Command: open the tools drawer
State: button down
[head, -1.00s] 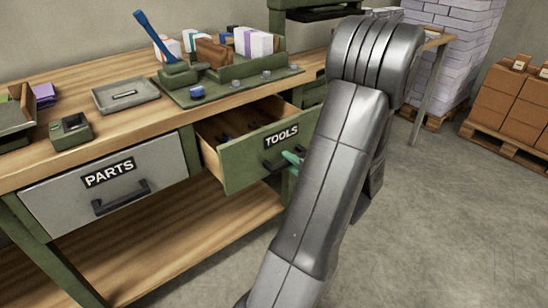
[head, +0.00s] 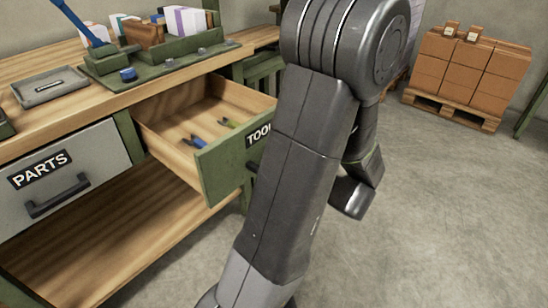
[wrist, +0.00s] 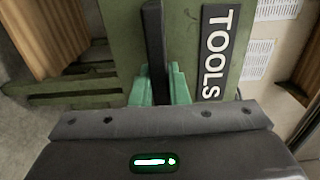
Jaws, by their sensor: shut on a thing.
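The tools drawer (head: 222,172) has a green front and wooden sides. In the head view it stands well out from the bench, with blue-handled and green-handled tools (head: 193,141) lying inside. Its label is partly hidden behind my arm. In the wrist view the drawer front (wrist: 188,28) fills the middle, with the TOOLS label (wrist: 213,52) turned sideways. My gripper (wrist: 159,82) has green fingers, one on each side of the dark bar handle (wrist: 155,45), and is shut on it. In the head view my arm hides the gripper.
The grey parts drawer (head: 60,180) is shut, left of the tools drawer. The wooden bench top (head: 100,93) holds a grey tray (head: 48,87) and a green fixture (head: 165,62). Boxes on a pallet (head: 452,108) stand at the back right. The concrete floor (head: 430,220) at right is clear.

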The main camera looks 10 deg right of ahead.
jog(key=c, duration=1.4)
grip_release()
jog(key=p+v, duration=0.1)
jog(key=v, duration=1.3)
jog(key=shift+p, duration=0.35)
jog(key=shift+w, duration=0.15)
jog(key=b+x, duration=0.1)
jog(key=x, duration=1.3)
jog(key=shift+b, duration=0.35)
